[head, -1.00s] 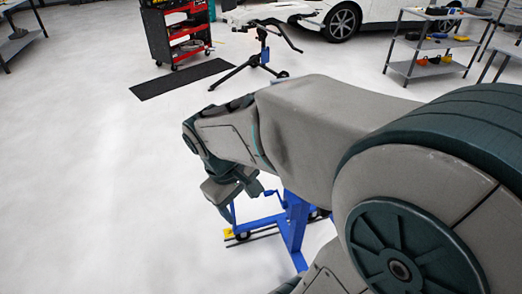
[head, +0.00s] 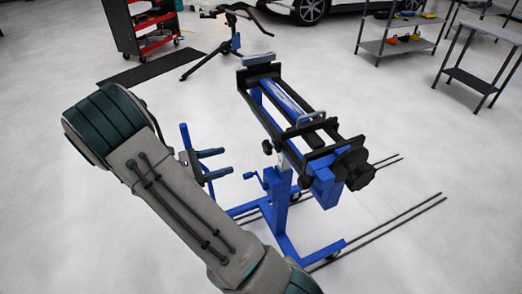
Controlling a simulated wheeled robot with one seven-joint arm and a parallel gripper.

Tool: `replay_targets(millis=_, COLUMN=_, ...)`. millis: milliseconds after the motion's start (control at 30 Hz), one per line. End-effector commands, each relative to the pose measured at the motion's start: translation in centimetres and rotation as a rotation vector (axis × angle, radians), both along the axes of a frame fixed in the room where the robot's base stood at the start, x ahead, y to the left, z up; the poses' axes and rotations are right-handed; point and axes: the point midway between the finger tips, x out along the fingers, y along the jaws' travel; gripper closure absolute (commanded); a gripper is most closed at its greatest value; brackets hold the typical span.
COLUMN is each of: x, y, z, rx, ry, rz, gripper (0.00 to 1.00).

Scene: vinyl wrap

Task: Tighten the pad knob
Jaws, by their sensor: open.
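A blue stand (head: 278,208) carries a long blue and black frame with a grey pad (head: 258,59) at its far end. A small black knob (head: 267,147) sticks out on the left side of the frame. A larger black knob-like part (head: 360,178) is at its near right end. I cannot tell which is the pad knob. My gripper (head: 214,164) is left of the stand, partly hidden behind my arm. Its two dark fingers point right, apart and empty, with a clear gap to the small black knob.
A blue crank handle (head: 252,177) juts left from the stand. Dark rails (head: 400,222) lie on the floor at right. A red tool cart (head: 150,30), a black mat (head: 150,70), another stand (head: 232,42) and shelves (head: 400,45) are at the back. Open floor lies left.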

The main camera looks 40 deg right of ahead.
Motion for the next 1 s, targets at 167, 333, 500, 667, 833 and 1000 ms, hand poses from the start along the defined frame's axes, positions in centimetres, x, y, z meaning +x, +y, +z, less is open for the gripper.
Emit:
replay_targets(millis=167, x=0.6, y=-0.3, z=-0.4, rx=-0.041, ry=0.032, rz=0.025, gripper=0.35)
replay_targets(millis=333, x=0.0, y=-2.5, z=-0.3, rx=-0.041, ry=0.035, rz=0.022, gripper=0.35)
replay_targets(millis=500, x=-0.9, y=-6.0, z=-0.3, rx=-0.039, ry=0.034, rz=0.020, gripper=0.35)
replay_targets(millis=667, x=-1.6, y=-9.2, z=-0.3, rx=-0.039, ry=0.034, rz=0.022, gripper=0.35)
replay_targets(millis=833, x=-2.3, y=-11.8, z=-0.3, rx=-0.038, ry=0.033, rz=0.022, gripper=0.35)
replay_targets(millis=1000, x=-2.5, y=-13.1, z=-0.4, rx=-0.038, ry=0.032, rz=0.024, gripper=0.35)
